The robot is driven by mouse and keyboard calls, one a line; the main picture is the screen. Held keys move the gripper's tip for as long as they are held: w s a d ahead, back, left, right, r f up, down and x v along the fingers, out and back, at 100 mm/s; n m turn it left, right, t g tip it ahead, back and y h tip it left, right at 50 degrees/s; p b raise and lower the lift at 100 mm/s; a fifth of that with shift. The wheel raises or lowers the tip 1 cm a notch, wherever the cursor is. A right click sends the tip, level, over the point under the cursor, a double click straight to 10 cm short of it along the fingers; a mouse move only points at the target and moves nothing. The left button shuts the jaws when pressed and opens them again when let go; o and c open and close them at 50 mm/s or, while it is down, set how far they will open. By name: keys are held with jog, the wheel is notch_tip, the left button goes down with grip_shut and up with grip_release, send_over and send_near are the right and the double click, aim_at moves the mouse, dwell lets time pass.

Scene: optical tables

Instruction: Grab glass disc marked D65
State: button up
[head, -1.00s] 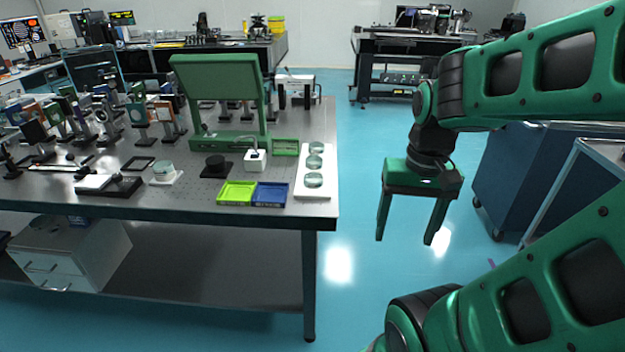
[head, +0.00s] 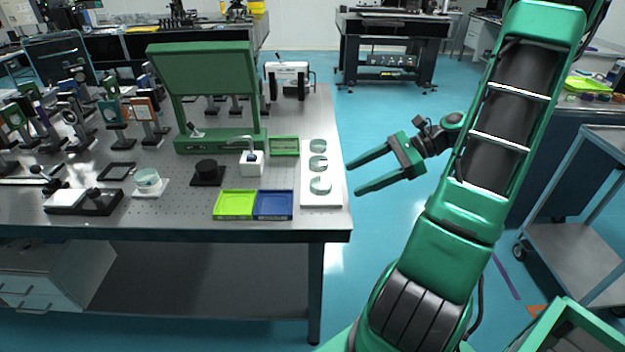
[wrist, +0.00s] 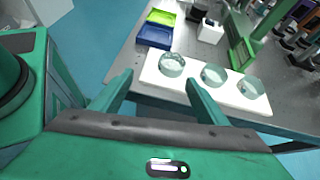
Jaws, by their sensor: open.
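Three clear glass discs stand in a row on a white tray (head: 322,198) at the right edge of the optical table. In the head view they are the far disc (head: 318,146), the middle disc (head: 318,163) and the near disc (head: 320,186). The wrist view shows them as the left disc (wrist: 172,65), the middle disc (wrist: 213,75) and the right disc (wrist: 250,87). No D65 mark is legible on any of them. My gripper (head: 352,178) is open and empty, its fingers pointing left toward the tray, just off the table's right edge. It also shows in the wrist view (wrist: 160,80).
A green tray (head: 234,204) and a blue tray (head: 273,204) lie left of the white tray.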

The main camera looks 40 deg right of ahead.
aim_at(327, 182)
jog(key=w, duration=0.1)
jog(key=w+a+m+t, duration=0.1)
jog(key=w+f, duration=0.1)
jog(key=shift+w+a+m+y, duration=0.2)
jog(key=shift+a+m+y, duration=0.1)
jog(key=shift+a, duration=0.05)
jog(key=shift+x, duration=2.95)
jog(key=shift+d+f, duration=0.15)
jog(key=shift+f, duration=0.05)
jog(key=c, duration=1.3)
